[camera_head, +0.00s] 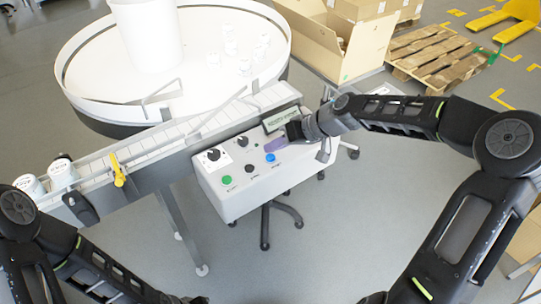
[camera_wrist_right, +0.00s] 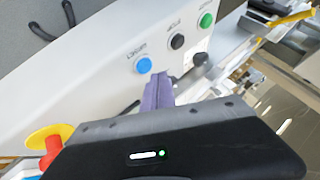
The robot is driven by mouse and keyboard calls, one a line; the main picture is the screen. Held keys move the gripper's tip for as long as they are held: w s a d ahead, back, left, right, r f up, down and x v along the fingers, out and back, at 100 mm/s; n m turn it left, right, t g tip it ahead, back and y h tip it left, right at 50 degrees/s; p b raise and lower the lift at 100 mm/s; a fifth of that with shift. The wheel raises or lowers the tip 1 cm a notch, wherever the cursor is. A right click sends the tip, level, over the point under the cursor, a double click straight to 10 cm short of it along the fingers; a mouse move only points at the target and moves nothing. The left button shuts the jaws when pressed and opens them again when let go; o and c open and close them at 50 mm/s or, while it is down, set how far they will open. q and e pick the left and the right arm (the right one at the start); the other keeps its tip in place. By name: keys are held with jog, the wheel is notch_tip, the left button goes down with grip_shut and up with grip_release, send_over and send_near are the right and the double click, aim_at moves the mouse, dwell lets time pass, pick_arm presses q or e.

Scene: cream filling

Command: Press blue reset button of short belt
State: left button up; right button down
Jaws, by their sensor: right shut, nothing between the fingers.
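The blue button (camera_head: 270,158) is on the sloped front of the white control box (camera_head: 232,203), at the right end of a row with a black and a green button. In the right wrist view the blue button (camera_wrist_right: 144,65) shows clear, with a small label beside it. My right gripper (camera_head: 273,146) is shut and empty, its purple fingers close above the button in the head view. In the right wrist view the fingertips (camera_wrist_right: 159,78) are beside the button, and a small gap shows between them. My left arm shows at bottom left, but its gripper is out of view.
The black button (camera_head: 249,168) and green button (camera_head: 227,180) are left of the blue one. Dark knobs (camera_head: 213,155) and a display (camera_head: 281,118) are on the box. A red and yellow emergency stop (camera_wrist_right: 50,142) is nearby. The belt (camera_head: 150,148) runs behind, beside the round table (camera_head: 190,85).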

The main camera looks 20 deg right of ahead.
aim_at(274, 157)
jog(key=shift+f, duration=0.15)
jog(key=shift+f+b, duration=0.3)
jog(key=shift+b, duration=0.05)
jog(key=shift+f+b, duration=0.4)
jog(key=shift+f, duration=0.1)
dwell(0.8)
jog(key=shift+r+p, duration=0.7)
jog(key=shift+r, duration=0.25)
jog(key=shift+r, duration=0.15)
jog(key=shift+r+p, duration=1.7)
jog(key=shift+r, duration=0.7)
